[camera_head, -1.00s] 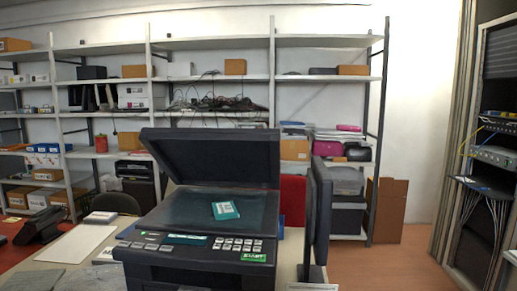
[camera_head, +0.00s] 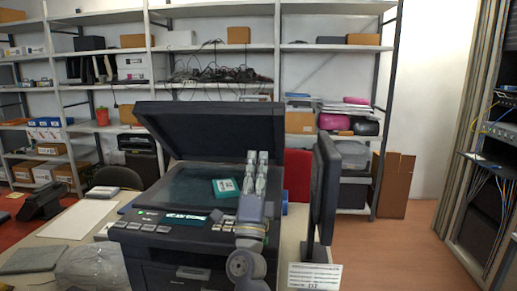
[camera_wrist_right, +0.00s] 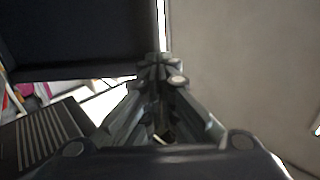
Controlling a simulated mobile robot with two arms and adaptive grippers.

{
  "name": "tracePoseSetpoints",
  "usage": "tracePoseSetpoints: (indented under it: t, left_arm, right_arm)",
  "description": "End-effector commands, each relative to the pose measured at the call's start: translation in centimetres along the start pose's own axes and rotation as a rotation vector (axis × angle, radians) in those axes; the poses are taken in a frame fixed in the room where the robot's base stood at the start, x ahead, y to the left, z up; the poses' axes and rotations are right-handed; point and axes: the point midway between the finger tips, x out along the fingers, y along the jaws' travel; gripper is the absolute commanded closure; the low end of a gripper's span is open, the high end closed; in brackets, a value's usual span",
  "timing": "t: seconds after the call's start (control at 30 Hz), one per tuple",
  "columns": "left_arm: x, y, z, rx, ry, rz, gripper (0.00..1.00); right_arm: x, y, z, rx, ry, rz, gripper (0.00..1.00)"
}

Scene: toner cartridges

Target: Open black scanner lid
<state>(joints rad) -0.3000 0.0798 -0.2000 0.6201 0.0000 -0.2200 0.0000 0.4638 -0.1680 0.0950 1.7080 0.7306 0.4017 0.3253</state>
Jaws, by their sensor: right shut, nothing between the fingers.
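The black scanner (camera_head: 170,232) stands on the table in the head view, with its button panel facing me. Its black lid (camera_head: 212,128) is raised and tilted back, and the glass (camera_head: 180,189) below is exposed. A teal card (camera_head: 225,187) lies on the glass. My right gripper (camera_head: 257,158) is shut and empty, pointing up in front of the right part of the scanner and lid. In the right wrist view its fingers (camera_wrist_right: 158,68) meet, and a dark panel (camera_wrist_right: 75,35), apparently the lid, shows at upper left. My left gripper is out of view.
A dark monitor (camera_head: 325,190) stands close to the right of the scanner. A white label card (camera_head: 314,276) is at its foot. White paper (camera_head: 80,219) and a clear plastic bag (camera_head: 92,268) lie at left. Shelves (camera_head: 220,50) line the back wall; open floor (camera_head: 400,255) is at right.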

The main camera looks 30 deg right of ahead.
Motion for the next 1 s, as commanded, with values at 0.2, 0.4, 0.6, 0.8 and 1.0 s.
tracePoseSetpoints:
  t: [0.2, 0.4, 0.6, 0.8, 1.0]
  left_arm:
    - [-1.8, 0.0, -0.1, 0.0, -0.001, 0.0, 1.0]
    - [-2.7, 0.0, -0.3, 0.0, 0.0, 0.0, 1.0]
    - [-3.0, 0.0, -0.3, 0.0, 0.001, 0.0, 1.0]
    - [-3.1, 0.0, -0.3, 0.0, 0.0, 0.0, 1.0]
    - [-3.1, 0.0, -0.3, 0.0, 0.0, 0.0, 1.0]
  right_arm:
    - [5.0, -0.4, -0.1, -0.004, 0.0, -0.003, 1.0]
    - [9.0, -0.3, 0.0, -0.004, -0.002, -0.002, 1.0]
    - [11.4, -0.1, 0.0, -0.003, -0.003, -0.001, 1.0]
    - [12.2, 0.0, 0.0, -0.002, -0.003, 0.0, 1.0]
    - [12.2, 0.0, 0.0, -0.003, -0.003, 0.001, 1.0]
